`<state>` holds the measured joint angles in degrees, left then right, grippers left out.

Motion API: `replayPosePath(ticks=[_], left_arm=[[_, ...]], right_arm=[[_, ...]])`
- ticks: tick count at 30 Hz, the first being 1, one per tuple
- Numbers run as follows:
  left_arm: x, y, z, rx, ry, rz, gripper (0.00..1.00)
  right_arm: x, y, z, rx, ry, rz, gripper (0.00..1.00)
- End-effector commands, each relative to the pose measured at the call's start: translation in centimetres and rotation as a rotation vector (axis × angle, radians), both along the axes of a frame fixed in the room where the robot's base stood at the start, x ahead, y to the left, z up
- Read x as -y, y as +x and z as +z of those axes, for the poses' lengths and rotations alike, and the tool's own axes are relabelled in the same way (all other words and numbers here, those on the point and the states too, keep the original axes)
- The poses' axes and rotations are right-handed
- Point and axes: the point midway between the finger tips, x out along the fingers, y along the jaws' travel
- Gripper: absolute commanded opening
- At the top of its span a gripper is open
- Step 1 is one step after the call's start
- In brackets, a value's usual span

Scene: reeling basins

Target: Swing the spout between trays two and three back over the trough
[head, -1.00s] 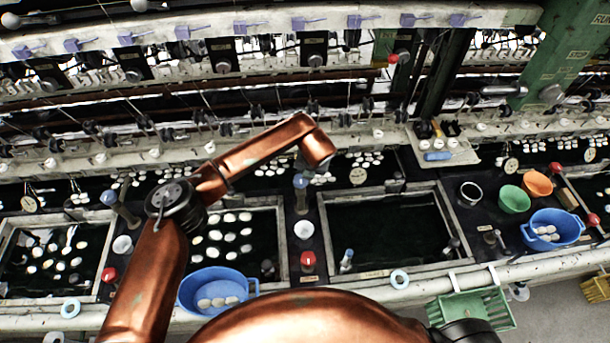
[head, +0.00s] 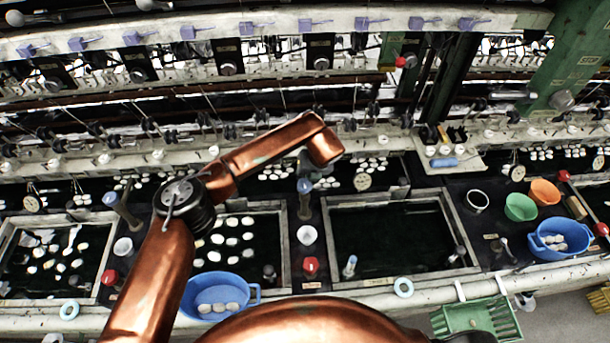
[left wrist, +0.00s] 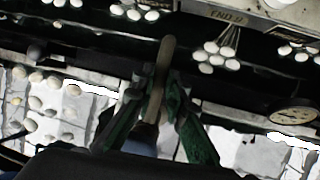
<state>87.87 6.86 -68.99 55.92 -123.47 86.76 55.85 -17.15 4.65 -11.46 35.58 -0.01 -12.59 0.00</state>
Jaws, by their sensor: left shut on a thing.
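The spout between trays two and three shows in the head view as a blue-capped post (head: 305,186), just below the end of my left arm. In the left wrist view, a slim tan-grey bar of the spout (left wrist: 165,58) runs up from between the fingers, with a blue part below. My left gripper (left wrist: 158,98) is shut on the spout there. In the head view its fingers are mostly hidden behind my copper wrist. The trough (head: 270,183) is the dark channel behind the trays. Tray two (head: 285,245) holds white cocoons; tray three (head: 328,245) shows dark water. My right gripper is not in view.
Another blue-capped spout (head: 111,199) stands between the left trays. A white cup (head: 307,235) and red knob (head: 311,265) stand in front of the middle post. Blue basins (head: 190,303) (head: 538,243) hold cocoons. A round gauge (head: 362,181) is right of my wrist.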

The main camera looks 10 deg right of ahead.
Motion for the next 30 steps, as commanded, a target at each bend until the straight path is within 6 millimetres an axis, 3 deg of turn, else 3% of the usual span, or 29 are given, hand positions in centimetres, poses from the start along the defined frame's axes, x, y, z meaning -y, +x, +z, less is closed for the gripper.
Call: replayPosePath(ticks=[2,3,10,20,25,30], left_arm=[[0.0,0.1,0.0,0.001,0.001,0.000,0.00],[0.0,0.1,0.0,0.001,0.001,0.000,0.15],[0.0,0.0,0.0,0.001,0.000,-0.001,0.30],[0.1,-0.1,0.3,0.001,0.000,-0.001,0.30],[0.4,-0.9,2.4,0.003,-0.001,-0.003,0.30],[0.9,-2.4,5.7,0.004,0.000,-0.004,0.30]], right_arm=[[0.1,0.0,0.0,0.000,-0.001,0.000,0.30],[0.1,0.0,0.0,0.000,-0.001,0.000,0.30],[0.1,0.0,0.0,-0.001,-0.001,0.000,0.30],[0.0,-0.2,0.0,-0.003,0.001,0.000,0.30],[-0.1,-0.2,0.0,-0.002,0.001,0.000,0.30],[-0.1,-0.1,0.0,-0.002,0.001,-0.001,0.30]])
